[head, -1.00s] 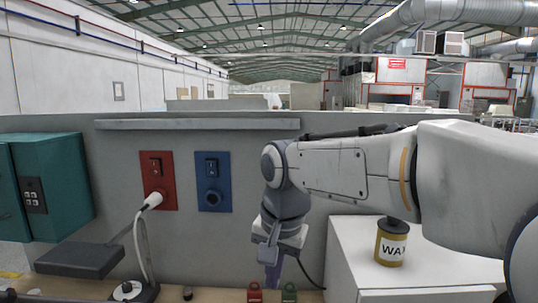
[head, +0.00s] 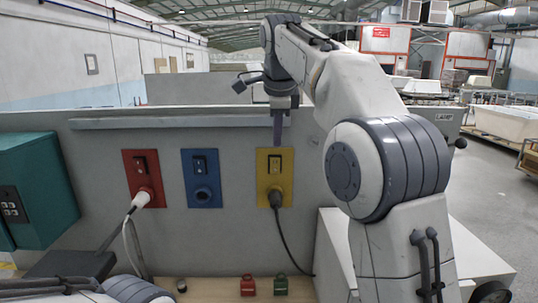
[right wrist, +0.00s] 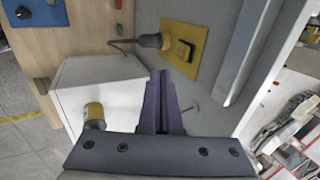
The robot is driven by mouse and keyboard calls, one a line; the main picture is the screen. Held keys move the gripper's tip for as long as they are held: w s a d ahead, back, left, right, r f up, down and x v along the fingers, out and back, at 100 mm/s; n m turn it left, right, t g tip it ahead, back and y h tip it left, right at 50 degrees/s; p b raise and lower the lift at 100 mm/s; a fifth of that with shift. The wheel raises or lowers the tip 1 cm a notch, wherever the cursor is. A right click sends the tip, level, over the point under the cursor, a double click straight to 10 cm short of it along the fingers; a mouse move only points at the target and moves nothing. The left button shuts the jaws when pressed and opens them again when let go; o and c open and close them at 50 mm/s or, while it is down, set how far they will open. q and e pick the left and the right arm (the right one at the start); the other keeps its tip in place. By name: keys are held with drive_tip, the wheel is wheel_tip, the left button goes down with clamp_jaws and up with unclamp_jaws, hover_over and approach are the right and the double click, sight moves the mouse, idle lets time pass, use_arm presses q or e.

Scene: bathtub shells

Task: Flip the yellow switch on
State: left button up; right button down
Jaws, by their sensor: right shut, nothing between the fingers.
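The yellow switch plate (head: 286,182) is on the grey wall, right of the blue and red ones. Its black rocker (head: 275,163) sits above a socket with a dark plug and cable. In the right wrist view the plate (right wrist: 176,29) and rocker (right wrist: 184,50) show just beyond the fingers. The rocker's on or off position cannot be told. My right gripper (head: 277,143) points down in front of the plate's top, above the rocker. Its purple fingers (right wrist: 158,75) are shut and empty; contact with the plate cannot be told.
A red plate (head: 130,180) with a white plug and a blue plate (head: 188,191) are to the left. A ledge (head: 150,123) runs above them. A teal box (head: 45,180) is at far left.

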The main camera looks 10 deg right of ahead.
drive_tip(key=shift+d, duration=0.2)
drive_tip(key=p, duration=0.3)
approach(275, 166)
drive_tip(key=s+x, duration=0.1)
drive_tip(key=x, duration=0.4)
drive_tip(key=shift+w+f, duration=0.15)
drive_tip(key=shift+f, duration=0.05)
